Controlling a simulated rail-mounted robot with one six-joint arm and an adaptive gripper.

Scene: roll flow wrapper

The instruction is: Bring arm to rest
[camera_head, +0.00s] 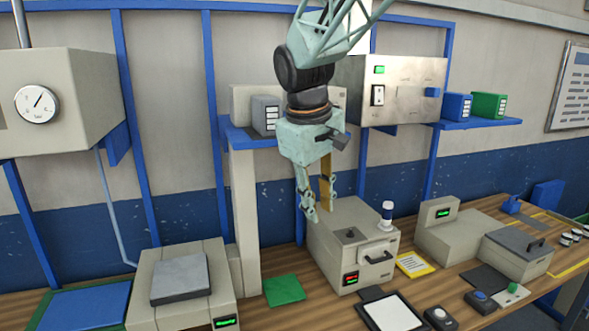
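My gripper (318,198) hangs from my arm near the middle of the view, pointing down. Its two fingers stand apart with nothing between them, one pale green and one yellowish. The fingertips appear in front of the upper left of a beige machine (338,245) with a red display and a dark handle. I cannot tell exactly how far they are from it. My wrist hides part of the shelf and wall behind.
The wooden bench (255,318) carries a green mat (284,290), a grey-topped unit (180,277), a black-framed white tray (394,313), a yellow-edged card (415,264) and a lidded machine (517,252) at right. A steel control box (405,90) is behind the arm. Blue posts line the wall.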

